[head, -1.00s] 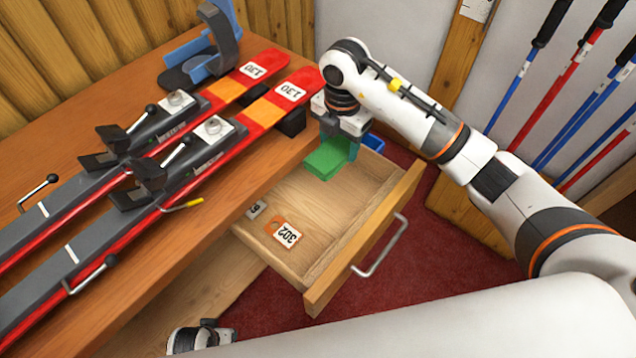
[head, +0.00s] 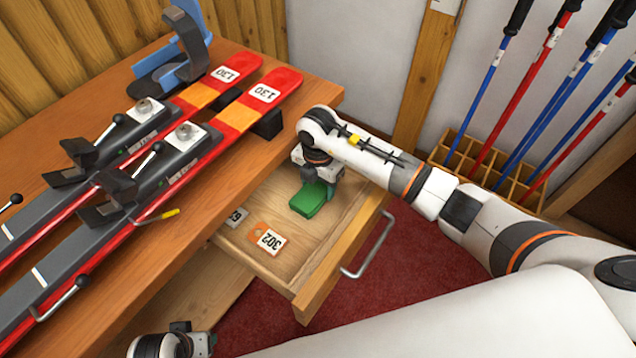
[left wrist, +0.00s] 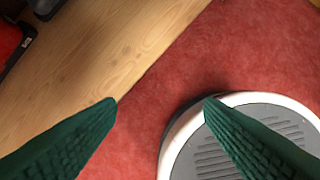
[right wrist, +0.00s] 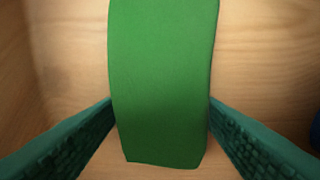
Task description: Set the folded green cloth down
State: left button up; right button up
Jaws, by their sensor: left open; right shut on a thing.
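The folded green cloth (head: 309,199) is in the open drawer, low over its floor or touching it; I cannot tell which. It fills the middle of the right wrist view (right wrist: 162,80), with the drawer's wood floor behind it. My right gripper (head: 325,186) is shut on the cloth, one finger on each side of it (right wrist: 160,108). My left gripper (left wrist: 160,100) is open and empty, low over the red carpet beside a wooden board.
The drawer (head: 330,270) also holds tags marked 302 (head: 268,239) and 69 (head: 236,216). Two red skis (head: 235,110) lie on the bench (head: 205,190) to the left. Ski poles (head: 545,110) stand in a rack at the right.

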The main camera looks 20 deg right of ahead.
aim_at(318, 186)
jog(key=shift+f, duration=0.1)
jog(key=o, duration=0.7)
pick_arm(q)
jog(key=shift+r, duration=0.2)
jog(key=shift+r, duration=0.1)
notch_tip(318, 186, down, 8)
jog(key=s+p, duration=0.1)
jog(key=p, duration=0.1)
jog(key=shift+s, duration=0.15)
pick_arm(e)
notch_tip(318, 186, up, 12)
jog(key=shift+r, duration=0.2)
